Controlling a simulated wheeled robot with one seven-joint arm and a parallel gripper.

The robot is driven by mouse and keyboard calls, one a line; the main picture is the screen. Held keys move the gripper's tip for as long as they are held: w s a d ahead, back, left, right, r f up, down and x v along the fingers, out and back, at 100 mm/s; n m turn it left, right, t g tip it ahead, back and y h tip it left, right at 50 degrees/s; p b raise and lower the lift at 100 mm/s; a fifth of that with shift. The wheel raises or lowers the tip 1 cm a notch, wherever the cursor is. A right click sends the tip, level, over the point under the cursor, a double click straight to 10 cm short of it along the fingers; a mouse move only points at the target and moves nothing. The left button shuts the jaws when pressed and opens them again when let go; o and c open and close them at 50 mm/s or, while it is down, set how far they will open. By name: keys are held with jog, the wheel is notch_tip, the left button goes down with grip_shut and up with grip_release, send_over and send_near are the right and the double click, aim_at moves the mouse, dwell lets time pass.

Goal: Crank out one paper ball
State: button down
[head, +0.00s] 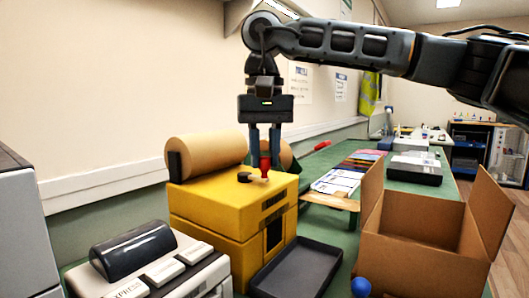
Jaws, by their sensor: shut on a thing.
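A yellow machine (215,213) stands on the green bench with a roll of brown paper (212,152) behind it. On its top is a crank with a dark hub (244,178) and a red knob (265,175). My gripper (265,158) points straight down from above and is shut on the red knob. The machine's front has a dark slot opening (274,232). A dark shallow tray (298,268) lies in front of that opening, and I see no paper ball in it.
An open cardboard box (415,262) stands at the right, with a blue ball (361,287) by its near corner. A grey device with buttons (150,268) is at the front left. Papers (338,182) and a dark scale-like device (414,172) lie farther back.

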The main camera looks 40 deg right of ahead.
jog(key=shift+a, duration=0.1)
jog(key=m, duration=0.2)
jog(key=a+m, duration=0.2)
jog(key=m, duration=0.1)
jog(key=shift+w+m+p, duration=0.1)
jog(key=shift+m+p, duration=0.2)
jog(key=shift+p, duration=0.05)
jog(key=m, duration=0.1)
jog(key=a+m, duration=0.1)
jog(key=m, duration=0.1)
jog(key=w+a+m, duration=0.1)
jog(key=m, duration=0.1)
jog(key=shift+w, duration=0.1)
jog(key=m, duration=0.2)
jog(key=w+m, duration=0.1)
jog(key=m, duration=0.1)
jog(key=w+a+m, duration=0.1)
jog(key=shift+a+m+p, duration=0.1)
jog(key=shift+m+p, duration=0.25)
jog(key=shift+m, duration=0.05)
jog(key=shift+w+m, duration=0.45)
jog(key=shift+m, duration=0.8)
jog(key=shift+w+m, duration=0.45)
jog(key=shift+m, duration=0.8)
jog(key=c, duration=0.9)
grip_release()
jog(key=shift+a+r, duration=0.1)
